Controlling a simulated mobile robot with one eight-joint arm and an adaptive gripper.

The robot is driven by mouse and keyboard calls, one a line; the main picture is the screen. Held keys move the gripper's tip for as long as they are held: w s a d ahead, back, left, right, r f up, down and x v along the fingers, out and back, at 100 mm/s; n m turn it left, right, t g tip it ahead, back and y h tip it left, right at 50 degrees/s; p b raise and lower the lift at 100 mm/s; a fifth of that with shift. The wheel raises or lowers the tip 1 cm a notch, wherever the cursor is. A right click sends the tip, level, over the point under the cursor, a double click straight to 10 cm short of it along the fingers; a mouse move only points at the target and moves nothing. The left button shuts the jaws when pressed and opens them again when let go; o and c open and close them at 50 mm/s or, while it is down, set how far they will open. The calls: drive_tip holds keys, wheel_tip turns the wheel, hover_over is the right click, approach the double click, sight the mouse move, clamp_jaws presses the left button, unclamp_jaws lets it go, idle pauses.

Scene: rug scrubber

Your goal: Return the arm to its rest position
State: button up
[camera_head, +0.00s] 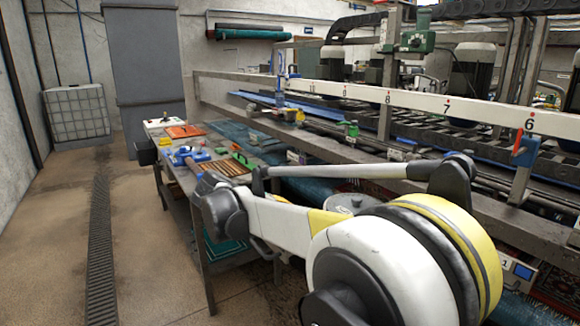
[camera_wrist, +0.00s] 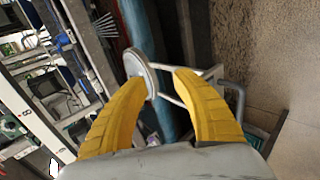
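My arm (camera_head: 278,222) spans the lower right of the head view. It is folded at a dark joint on the left, and a thin grey link runs back to the right. My gripper is not clearly visible there. In the wrist view my gripper (camera_wrist: 159,80) has two yellow fingers spread apart, with a gap between the tips. A round pale disc (camera_wrist: 138,68) shows by the left fingertip. I cannot tell whether they touch, but the fingers are not closed around it.
A workbench (camera_head: 204,240) with tools and a wooden slatted piece stands left of my arm. A long machine with a numbered white rail (camera_head: 455,109) runs along the right. The floor (camera_head: 145,225) at left is open, with a drain grate (camera_head: 101,250). A caged white tank (camera_head: 79,113) stands at the back.

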drive_tip(key=s+d+r+m+y, duration=0.2)
drive_tip(key=s+d+y, duration=0.3)
drive_tip(key=s+d, duration=1)
drive_tip(key=s+d+f+m+y, duration=0.1)
drive_tip(key=s+d+f+m, duration=0.1)
drive_tip(key=s, duration=0.6)
drive_tip(key=s+d+f+m+t+y, duration=0.1)
drive_tip(key=s+d+f+m+y, duration=0.1)
drive_tip(key=s+f, duration=0.3)
drive_tip(key=s, duration=0.4)
drive_tip(key=shift+s+f+y, duration=0.15)
drive_tip(key=shift+f+y, duration=0.05)
drive_tip(key=shift+y, duration=0.1)
drive_tip(key=shift+d, duration=0.1)
